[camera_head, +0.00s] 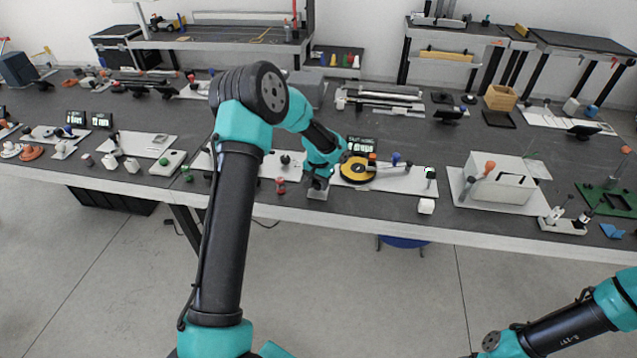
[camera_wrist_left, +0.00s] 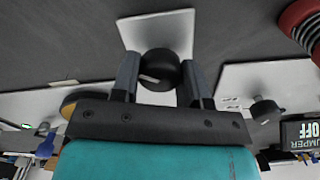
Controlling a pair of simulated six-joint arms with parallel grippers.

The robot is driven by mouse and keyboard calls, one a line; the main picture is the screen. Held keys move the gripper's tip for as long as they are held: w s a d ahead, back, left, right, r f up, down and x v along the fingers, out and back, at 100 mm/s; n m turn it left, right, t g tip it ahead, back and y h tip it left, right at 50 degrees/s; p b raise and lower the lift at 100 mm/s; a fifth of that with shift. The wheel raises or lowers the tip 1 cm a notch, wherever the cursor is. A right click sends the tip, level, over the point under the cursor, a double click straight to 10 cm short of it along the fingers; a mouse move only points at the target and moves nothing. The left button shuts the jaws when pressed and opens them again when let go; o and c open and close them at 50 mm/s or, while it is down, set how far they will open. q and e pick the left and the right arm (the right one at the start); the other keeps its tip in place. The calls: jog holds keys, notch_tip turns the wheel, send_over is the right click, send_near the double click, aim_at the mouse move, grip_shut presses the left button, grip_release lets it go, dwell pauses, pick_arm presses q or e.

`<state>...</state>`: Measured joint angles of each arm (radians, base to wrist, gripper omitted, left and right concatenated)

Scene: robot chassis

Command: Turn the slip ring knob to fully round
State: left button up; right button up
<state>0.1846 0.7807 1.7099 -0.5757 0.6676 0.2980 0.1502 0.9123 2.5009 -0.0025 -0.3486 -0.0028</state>
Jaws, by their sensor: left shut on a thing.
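The slip ring knob (camera_wrist_left: 160,68) is a round black knob with a white mark on its face, on a small white square plate (camera_wrist_left: 172,30). In the head view the plate (camera_head: 317,194) sits at the table's front edge, and my gripper hides the knob. My left gripper (camera_wrist_left: 160,82) points down over the plate, its two dark fingers shut on the knob from both sides. It also shows in the head view (camera_head: 318,181). My right arm shows at the lower right of the head view, with its gripper out of view.
A yellow disc (camera_head: 357,170) on a white board is close on the right. A red coil-like part (camera_head: 281,186) stands to the left. A second black knob (camera_wrist_left: 264,108) sits beside a display reading OFF (camera_wrist_left: 300,132). A white box with levers (camera_head: 500,184) stands farther right.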

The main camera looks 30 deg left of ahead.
pick_arm(q)
jog(key=m, duration=0.5)
jog(key=shift+m, duration=0.3)
jog(key=m, duration=1.3)
jog(key=shift+m, duration=0.3)
jog(key=m, duration=1.3)
jog(key=shift+m, duration=0.3)
jog(key=m, duration=0.4)
jog(key=shift+m, duration=0.4)
